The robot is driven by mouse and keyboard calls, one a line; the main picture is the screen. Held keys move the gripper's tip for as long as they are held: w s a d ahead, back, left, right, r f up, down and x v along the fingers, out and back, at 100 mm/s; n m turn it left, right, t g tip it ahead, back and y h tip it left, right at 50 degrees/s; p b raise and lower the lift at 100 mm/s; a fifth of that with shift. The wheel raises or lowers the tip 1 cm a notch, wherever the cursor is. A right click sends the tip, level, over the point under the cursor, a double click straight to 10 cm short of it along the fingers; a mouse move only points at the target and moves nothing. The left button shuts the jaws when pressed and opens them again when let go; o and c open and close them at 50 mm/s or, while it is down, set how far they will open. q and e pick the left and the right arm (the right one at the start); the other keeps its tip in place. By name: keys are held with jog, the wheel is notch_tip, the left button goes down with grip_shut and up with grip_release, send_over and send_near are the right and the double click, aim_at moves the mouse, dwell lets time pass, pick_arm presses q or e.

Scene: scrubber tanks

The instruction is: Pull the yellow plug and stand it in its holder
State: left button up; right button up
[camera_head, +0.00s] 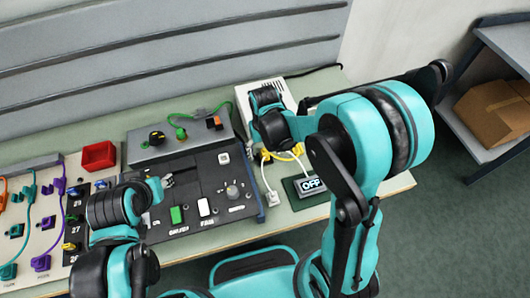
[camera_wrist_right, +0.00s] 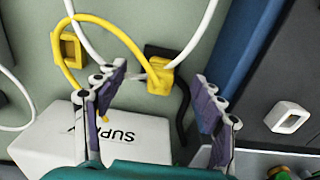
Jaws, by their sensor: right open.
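In the wrist view the yellow plug (camera_wrist_right: 160,76) sits at a black socket block (camera_wrist_right: 158,52), with a yellow cord looping from it to the left. The yellow square holder (camera_wrist_right: 69,50) stands apart to its left and looks empty. My right gripper (camera_wrist_right: 155,102) is open, its purple-padded fingers on either side of the plug and apart from it. In the head view the yellow plug (camera_head: 265,154) shows just below my right gripper (camera_head: 274,138), whose fingers are mostly hidden. My left gripper (camera_head: 167,181) is over the dark panel; its jaws are too small to read.
A white supply box (camera_wrist_right: 110,140) stands close to the right gripper's fingers. White cables run past the holder and plug. A dark panel (camera_head: 240,170) with a blue edge lies left of the plug. A red bin (camera_head: 98,156) is farther left.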

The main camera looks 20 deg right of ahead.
aim_at(265, 151)
notch_tip(265, 151, up, 12)
jog(key=shift+f, duration=0.15)
pick_arm(q)
jog(key=shift+o, duration=0.3)
